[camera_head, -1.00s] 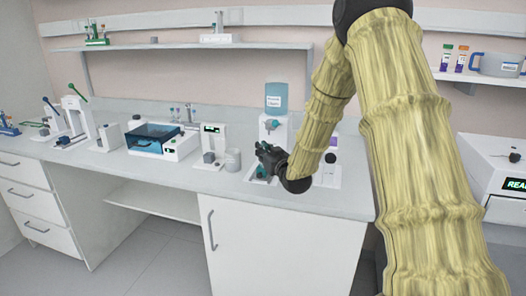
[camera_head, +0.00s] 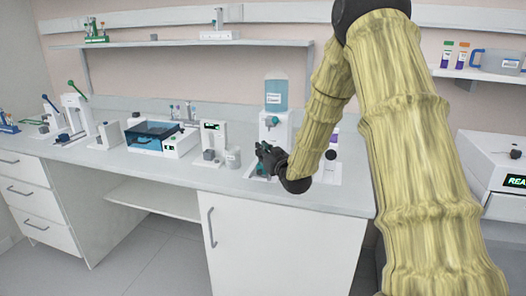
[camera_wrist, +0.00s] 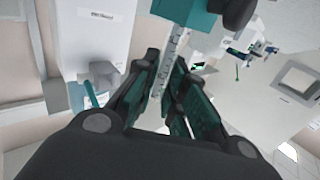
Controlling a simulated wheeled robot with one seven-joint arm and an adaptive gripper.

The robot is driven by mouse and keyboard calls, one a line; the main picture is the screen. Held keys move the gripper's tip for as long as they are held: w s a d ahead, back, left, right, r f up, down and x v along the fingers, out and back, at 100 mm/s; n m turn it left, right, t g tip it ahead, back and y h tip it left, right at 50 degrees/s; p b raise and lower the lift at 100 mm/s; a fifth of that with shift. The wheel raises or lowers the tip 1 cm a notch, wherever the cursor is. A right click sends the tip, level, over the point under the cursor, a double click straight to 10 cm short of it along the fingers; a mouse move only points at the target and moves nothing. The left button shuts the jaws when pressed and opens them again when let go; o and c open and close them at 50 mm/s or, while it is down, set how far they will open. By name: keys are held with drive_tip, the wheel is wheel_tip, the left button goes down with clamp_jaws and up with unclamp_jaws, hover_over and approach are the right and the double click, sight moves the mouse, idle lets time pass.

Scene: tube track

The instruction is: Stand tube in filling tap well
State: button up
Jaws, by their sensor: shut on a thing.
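My gripper (camera_head: 265,158) is low over the bench at the filling tap (camera_head: 273,126), a white stand with a blue-tinted bottle on top. In the wrist view my gripper (camera_wrist: 166,106) has its teal-padded fingers shut on a clear graduated tube (camera_wrist: 172,58). The tube's teal top is at the upper edge of that view, beside a dark round part. The filling tap's white body (camera_wrist: 96,38) stands to the left of the tube, with a grey and teal part low on it. The well is hidden, and I cannot tell whether the tube's lower end touches it.
A white machine (camera_head: 497,170) is at the right. A wall shelf (camera_head: 200,46) runs above. The bench's front strip is clear.

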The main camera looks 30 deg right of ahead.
drive_tip(key=o, duration=0.8)
drive_tip(key=s, duration=0.4)
drive_tip(key=s+a, duration=0.1)
drive_tip(key=s, duration=0.7)
drive_tip(key=shift+a, duration=0.2)
